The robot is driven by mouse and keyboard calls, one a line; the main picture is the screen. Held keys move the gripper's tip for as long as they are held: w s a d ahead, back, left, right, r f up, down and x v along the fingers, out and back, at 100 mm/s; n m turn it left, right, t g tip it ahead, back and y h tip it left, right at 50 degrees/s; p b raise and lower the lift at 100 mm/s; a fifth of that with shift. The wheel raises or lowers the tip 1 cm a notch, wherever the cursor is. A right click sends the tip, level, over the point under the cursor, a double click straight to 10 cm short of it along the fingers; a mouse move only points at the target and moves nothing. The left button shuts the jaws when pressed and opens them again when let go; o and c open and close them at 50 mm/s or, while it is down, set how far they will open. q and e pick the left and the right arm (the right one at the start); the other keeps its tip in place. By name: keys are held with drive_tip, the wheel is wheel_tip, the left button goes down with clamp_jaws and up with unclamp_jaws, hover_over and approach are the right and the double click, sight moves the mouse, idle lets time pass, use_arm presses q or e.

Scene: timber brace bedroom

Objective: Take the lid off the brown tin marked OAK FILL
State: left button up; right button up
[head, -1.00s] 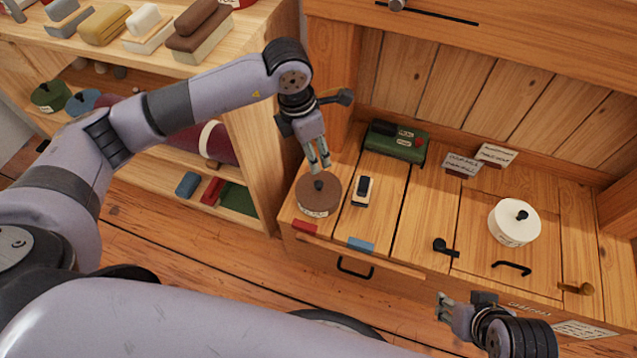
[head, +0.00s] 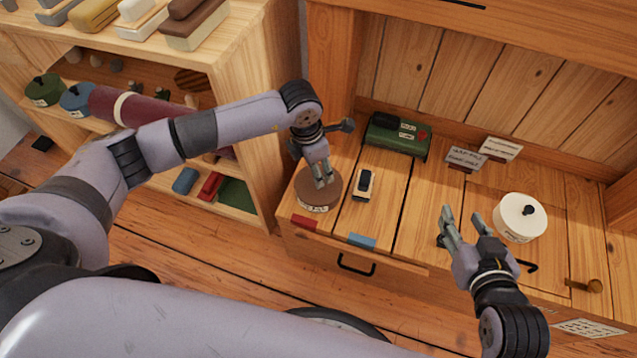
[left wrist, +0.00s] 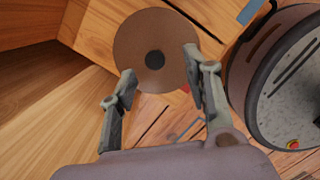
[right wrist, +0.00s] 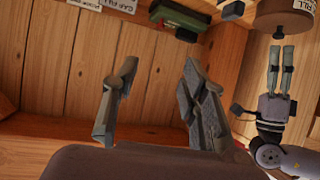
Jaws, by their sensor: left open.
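The brown tin (head: 318,190) with a white label stands at the left end of the wooden worktop. Its round brown lid with a dark centre knob (left wrist: 155,60) shows from above in the left wrist view. My left gripper (head: 322,182) is open just above the lid, hiding the knob in the head view; its fingers are on the near side of the knob in the left wrist view. The tin's label (right wrist: 303,5) shows partly in the right wrist view. My right gripper (head: 463,225) is open and empty above the worktop, left of the white tin.
A white tin (head: 520,217) with a dark knob stands at right. A small black-and-white block (head: 364,184) lies right of the brown tin, and a green box (head: 397,137) stands behind. Cards (head: 466,158) stand at the back. A shelf unit (head: 250,110) is at left.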

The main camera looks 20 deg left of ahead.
sight(305, 188)
use_arm(q)
drive_tip(key=f, duration=0.1)
drive_tip(key=f+b, duration=0.1)
drive_tip(key=f, duration=0.2)
drive_tip(key=shift+w+a+f+b, duration=0.1)
drive_tip(key=shift+w+f+b, duration=0.3)
drive_tip(key=shift+f, duration=0.1)
use_arm(e)
drive_tip(key=w+a+r+t+y, duration=0.1)
drive_tip(key=w+a+r+t, duration=0.1)
drive_tip(key=r, duration=0.5)
drive_tip(key=w+t, duration=0.1)
drive_tip(key=t, duration=0.1)
drive_tip(key=shift+r+t+y, duration=0.3)
drive_tip(key=shift+t, duration=0.1)
use_arm(q)
drive_tip(key=shift+c, duration=0.2)
use_arm(e)
drive_tip(key=shift+w, duration=0.1)
use_arm(q)
clamp_jaws()
